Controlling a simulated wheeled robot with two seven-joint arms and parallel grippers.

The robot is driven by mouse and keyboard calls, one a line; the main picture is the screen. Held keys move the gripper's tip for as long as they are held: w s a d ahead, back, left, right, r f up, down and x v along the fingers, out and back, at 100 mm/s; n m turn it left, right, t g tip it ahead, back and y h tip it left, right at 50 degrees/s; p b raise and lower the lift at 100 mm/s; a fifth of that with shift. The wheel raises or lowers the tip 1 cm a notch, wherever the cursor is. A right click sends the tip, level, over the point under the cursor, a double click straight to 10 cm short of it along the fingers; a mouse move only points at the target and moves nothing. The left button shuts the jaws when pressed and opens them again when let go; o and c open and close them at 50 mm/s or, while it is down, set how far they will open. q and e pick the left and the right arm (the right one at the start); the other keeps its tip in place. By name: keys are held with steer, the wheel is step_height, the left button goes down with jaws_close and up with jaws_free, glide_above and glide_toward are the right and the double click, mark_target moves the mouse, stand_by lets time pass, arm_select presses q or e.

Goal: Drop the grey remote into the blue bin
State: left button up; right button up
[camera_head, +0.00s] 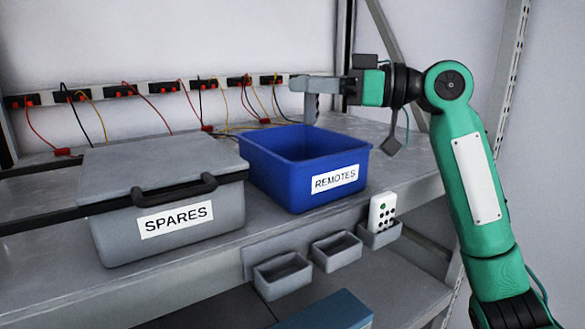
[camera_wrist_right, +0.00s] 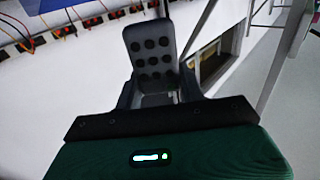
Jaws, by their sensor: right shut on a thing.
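The grey remote (camera_head: 311,108) hangs upright from my right gripper (camera_head: 318,86), its lower end just above the blue bin's far rim in the head view. I cannot tell whether it is over the opening or behind it. In the right wrist view the grey remote (camera_wrist_right: 151,52) shows dark round buttons, with my right gripper (camera_wrist_right: 155,92) shut on it. The open blue bin (camera_head: 275,172), labelled REMOTES, stands on the shelf. Its inner floor is mostly hidden. My left gripper is out of view.
A lidded grey SPARES box (camera_head: 110,222) stands left of the bin. A white remote (camera_head: 382,210) sits in a small holder (camera_head: 380,238) at the shelf front, beside two empty holders (camera_head: 283,281). Several sockets with cables (camera_head: 163,87) line the back. A blue surface (camera_wrist_right: 60,4) edges the wrist view.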

step_height(320, 180, down, 4)
steer(key=b, duration=0.2)
steer(key=shift+f+b, duration=0.1)
steer(key=shift+b, duration=0.25)
steer(key=shift+f+b, duration=0.35)
steer(key=shift+f, duration=0.2)
steer(key=shift+s, duration=0.1)
steer(key=o, duration=1.1)
steer(key=shift+c, duration=0.2)
steer(key=shift+d+f+b, duration=0.1)
steer(key=shift+d+b, duration=0.25)
steer(key=shift+d, duration=0.2)
steer(key=b, duration=0.6)
glide_toward(317, 119)
steer(key=shift+s+d, duration=0.2)
steer(key=shift+d, duration=1.3)
